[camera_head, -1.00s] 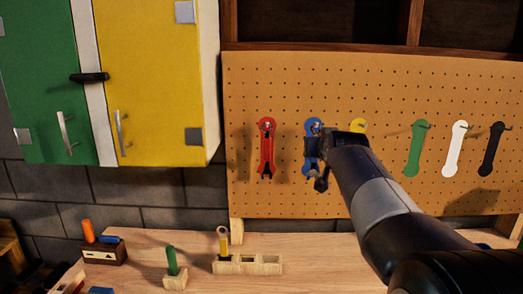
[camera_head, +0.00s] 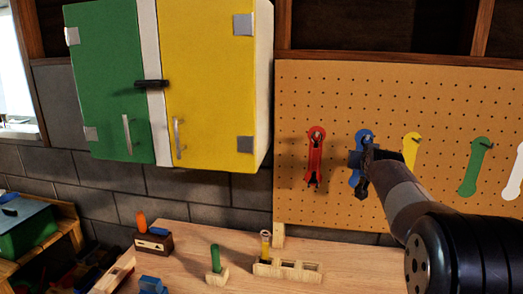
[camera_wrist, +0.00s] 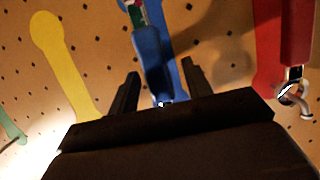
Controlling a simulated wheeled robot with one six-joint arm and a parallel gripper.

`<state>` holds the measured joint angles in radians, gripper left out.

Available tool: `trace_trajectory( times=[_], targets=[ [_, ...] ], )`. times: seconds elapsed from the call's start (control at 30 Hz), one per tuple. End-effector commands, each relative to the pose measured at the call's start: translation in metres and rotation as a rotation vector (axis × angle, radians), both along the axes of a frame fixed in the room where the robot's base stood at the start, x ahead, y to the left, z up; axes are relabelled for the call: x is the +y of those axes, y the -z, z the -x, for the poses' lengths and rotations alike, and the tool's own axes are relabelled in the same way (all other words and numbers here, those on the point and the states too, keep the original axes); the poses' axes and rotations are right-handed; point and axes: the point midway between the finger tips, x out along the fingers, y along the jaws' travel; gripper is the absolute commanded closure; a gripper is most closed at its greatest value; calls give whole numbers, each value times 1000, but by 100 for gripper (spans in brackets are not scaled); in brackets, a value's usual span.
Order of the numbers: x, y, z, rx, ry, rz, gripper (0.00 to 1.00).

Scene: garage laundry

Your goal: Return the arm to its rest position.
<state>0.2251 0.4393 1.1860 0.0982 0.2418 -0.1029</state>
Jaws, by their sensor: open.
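My gripper (camera_head: 362,182) is raised in front of the pegboard, at the blue outline (camera_head: 365,137). In the wrist view its two dark fingers (camera_wrist: 160,82) stand apart. A blue-handled tool (camera_wrist: 152,65) hangs over the blue outline and shows between the fingers. I cannot tell whether the fingers touch it. In the head view my arm and gripper hide part of this spot.
The pegboard (camera_head: 330,85) holds a red tool (camera_head: 315,160) to the left, and yellow (camera_head: 411,148), green (camera_head: 479,165) and white outlines to the right. A green and yellow cabinet (camera_head: 205,80) hangs at left. Below is a wooden bench (camera_head: 190,240) with small holders.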

Motion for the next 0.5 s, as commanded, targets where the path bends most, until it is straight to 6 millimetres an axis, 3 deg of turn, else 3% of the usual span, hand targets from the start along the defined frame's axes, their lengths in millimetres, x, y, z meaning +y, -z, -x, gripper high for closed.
trace_trajectory(
  times=[0.2, 0.5],
  targets=[
    [-3, 5, -14, 3, 0, -1, 53],
    [-3, 6, -17, 2, 0, 0, 53]
  ],
)
